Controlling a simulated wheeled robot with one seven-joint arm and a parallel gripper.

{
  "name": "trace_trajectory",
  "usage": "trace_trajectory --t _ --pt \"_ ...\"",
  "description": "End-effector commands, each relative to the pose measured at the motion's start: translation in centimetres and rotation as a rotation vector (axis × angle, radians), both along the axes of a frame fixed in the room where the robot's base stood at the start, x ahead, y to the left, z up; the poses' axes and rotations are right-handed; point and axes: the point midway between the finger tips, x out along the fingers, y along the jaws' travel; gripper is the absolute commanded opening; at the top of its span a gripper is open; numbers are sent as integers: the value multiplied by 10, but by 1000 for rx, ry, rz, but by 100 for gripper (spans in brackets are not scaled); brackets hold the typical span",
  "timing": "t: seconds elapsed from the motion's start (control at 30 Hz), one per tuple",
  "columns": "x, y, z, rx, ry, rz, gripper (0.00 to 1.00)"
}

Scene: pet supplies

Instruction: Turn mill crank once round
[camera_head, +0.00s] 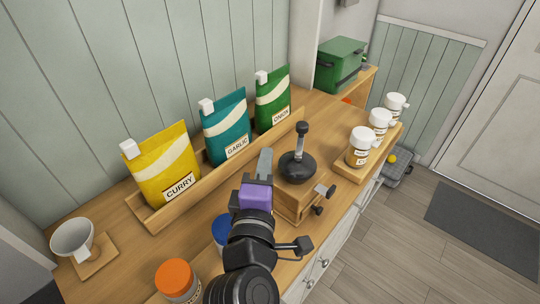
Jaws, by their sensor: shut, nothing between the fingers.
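The mill (298,195) has a wooden body with a black domed top and stands on the counter right of the middle. Its crank (300,142) is a short grey arm with a black knob, pointing toward the top of the picture from the dome. My gripper (265,158) is just left of the dome, with its grey fingers together and nothing visible between them. It appears apart from the crank; its exact height is hard to judge. My arm hides part of the counter in front.
Curry (165,168), garlic (226,128) and onion (272,98) pouches stand in a wooden rack behind. Several white-lidded jars (359,150) stand on a board at right. An orange-lidded jar (175,280) and blue lid (221,230) are near my arm. A white funnel (73,238) is at left.

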Motion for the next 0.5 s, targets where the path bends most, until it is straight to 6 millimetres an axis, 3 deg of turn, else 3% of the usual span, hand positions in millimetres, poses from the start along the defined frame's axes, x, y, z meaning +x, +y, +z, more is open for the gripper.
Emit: trace_trajectory --t 0.37,0.5 --pt "75 -6 2 1 0 -2 0" --pt "76 -28 2 3 2 -3 0"
